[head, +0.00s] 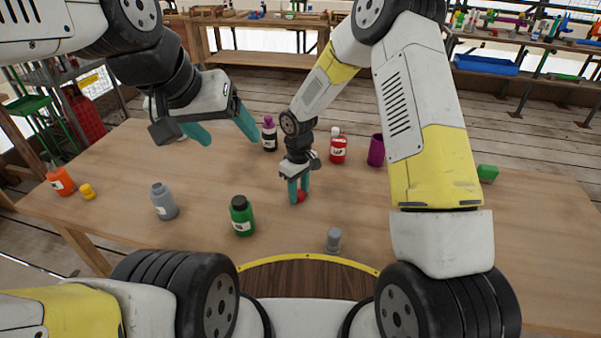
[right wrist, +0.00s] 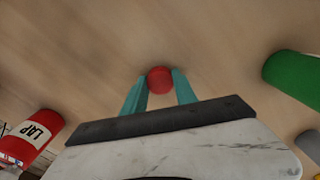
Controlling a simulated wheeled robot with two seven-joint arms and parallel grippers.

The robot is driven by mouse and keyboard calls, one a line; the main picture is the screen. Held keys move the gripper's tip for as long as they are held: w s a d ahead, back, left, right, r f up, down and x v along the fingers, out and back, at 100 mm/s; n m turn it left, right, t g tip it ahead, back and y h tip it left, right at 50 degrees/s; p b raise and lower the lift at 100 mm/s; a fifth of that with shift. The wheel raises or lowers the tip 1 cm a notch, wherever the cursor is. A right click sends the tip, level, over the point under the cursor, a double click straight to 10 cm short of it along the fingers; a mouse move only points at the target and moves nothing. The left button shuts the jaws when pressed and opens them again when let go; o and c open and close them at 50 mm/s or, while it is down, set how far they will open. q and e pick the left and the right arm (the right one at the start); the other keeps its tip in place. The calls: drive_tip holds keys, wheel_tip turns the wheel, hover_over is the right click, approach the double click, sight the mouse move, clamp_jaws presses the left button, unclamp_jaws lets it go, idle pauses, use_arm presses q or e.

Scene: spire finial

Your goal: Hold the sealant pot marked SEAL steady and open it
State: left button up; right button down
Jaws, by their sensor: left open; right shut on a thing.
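Several labelled pots stand on the table; I cannot read SEAL on any of them. The candidates are an orange pot (head: 61,180), a grey pot (head: 165,205), a green pot (head: 242,220) with a dark cap, a dark pot (head: 269,140) with a purple cap, and a red pot (head: 338,153). My right gripper (head: 299,194) is shut on a small red round thing (right wrist: 160,80) low over the table. My left gripper (head: 229,136) is open and empty, raised over the table's back left part.
A yellow cap-like piece (head: 88,191) lies beside the orange pot. A small grey piece (head: 333,240) stands near the front edge. The table's right side (head: 540,220) is clear.

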sight(299, 193)
drive_tip(key=c, duration=1)
unclamp_jaws()
drive_tip(key=shift+f, duration=0.1)
drive_tip(key=shift+o, duration=0.2)
wheel_tip(299, 193, up, 12)
drive_tip(key=s+d+r+m+t, duration=0.1)
drive_tip(key=s+d+r+m, duration=0.15)
drive_tip(key=d+r, duration=0.4)
drive_tip(key=s+d+r+m+t, duration=0.1)
drive_tip(key=s+d+r+t, duration=0.2)
drive_tip(key=r, duration=0.6)
drive_tip(key=s+d+r+m+t+y, duration=0.1)
drive_tip(key=s+d+r+m, duration=0.1)
drive_tip(key=s, duration=0.6)
drive_tip(key=s+d+r+m+t+y, duration=0.1)
drive_tip(key=s+d+r+m, duration=0.2)
drive_tip(key=s, duration=0.5)
drive_tip(key=d+r, duration=0.1)
drive_tip(key=d, duration=0.1)
drive_tip(key=shift+s+d+r, duration=0.3)
drive_tip(key=shift+d+r, duration=0.05)
